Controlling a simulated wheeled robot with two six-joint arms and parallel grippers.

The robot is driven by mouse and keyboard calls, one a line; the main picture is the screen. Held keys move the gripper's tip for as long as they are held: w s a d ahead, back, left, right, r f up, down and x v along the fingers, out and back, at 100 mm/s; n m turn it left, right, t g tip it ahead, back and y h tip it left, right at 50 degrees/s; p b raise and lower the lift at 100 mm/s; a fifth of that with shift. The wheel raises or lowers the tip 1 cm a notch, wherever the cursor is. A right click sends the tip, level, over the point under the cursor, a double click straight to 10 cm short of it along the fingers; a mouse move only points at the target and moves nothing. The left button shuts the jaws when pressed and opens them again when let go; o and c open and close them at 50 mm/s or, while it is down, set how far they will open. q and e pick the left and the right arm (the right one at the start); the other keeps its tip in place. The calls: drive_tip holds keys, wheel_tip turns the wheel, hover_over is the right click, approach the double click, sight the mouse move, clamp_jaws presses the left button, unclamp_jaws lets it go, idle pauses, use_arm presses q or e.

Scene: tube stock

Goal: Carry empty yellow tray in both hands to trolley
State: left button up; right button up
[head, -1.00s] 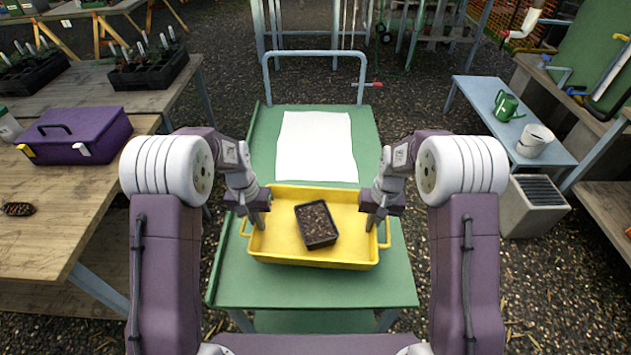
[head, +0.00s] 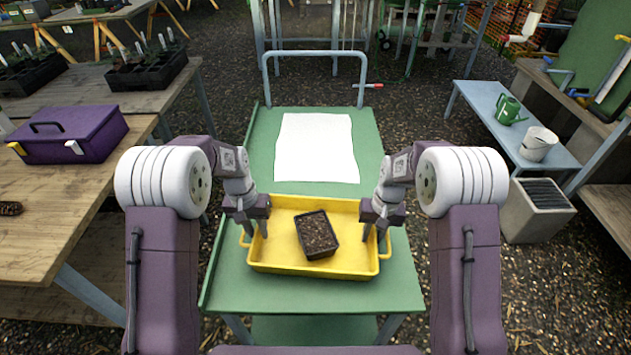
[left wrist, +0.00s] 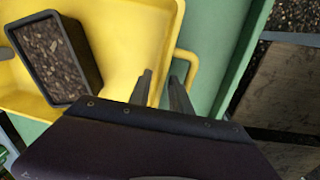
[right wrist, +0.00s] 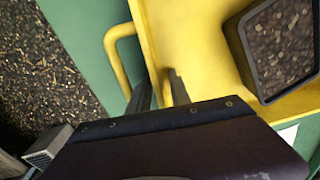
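The yellow tray (head: 290,268) sits on the green trolley (head: 330,298), near its front end. The tray is not empty: a black pot of dark soil (head: 317,235) stands in it, also seen in the left wrist view (left wrist: 55,50) and right wrist view (right wrist: 275,45). My left gripper (head: 256,230) is at the tray's left end and my right gripper (head: 375,232) at its right end. In the wrist views, the left fingers (left wrist: 160,85) and right fingers (right wrist: 158,88) stand apart, astride the end walls beside the handles. Contact with the walls cannot be told.
A white sheet (head: 315,148) lies on the trolley behind the tray, before the blue-grey handle rail (head: 313,54). A wooden bench with a purple toolbox (head: 70,135) is at left. A blue bench (head: 520,128) with a green watering can (head: 508,108) is at right.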

use_arm(q)
wheel_tip(320, 180, up, 11)
drive_tip(key=a, duration=0.1)
drive_tip(key=shift+f, duration=0.15)
use_arm(e)
wheel_tip(320, 180, up, 12)
drive_tip(key=shift+d, duration=0.45)
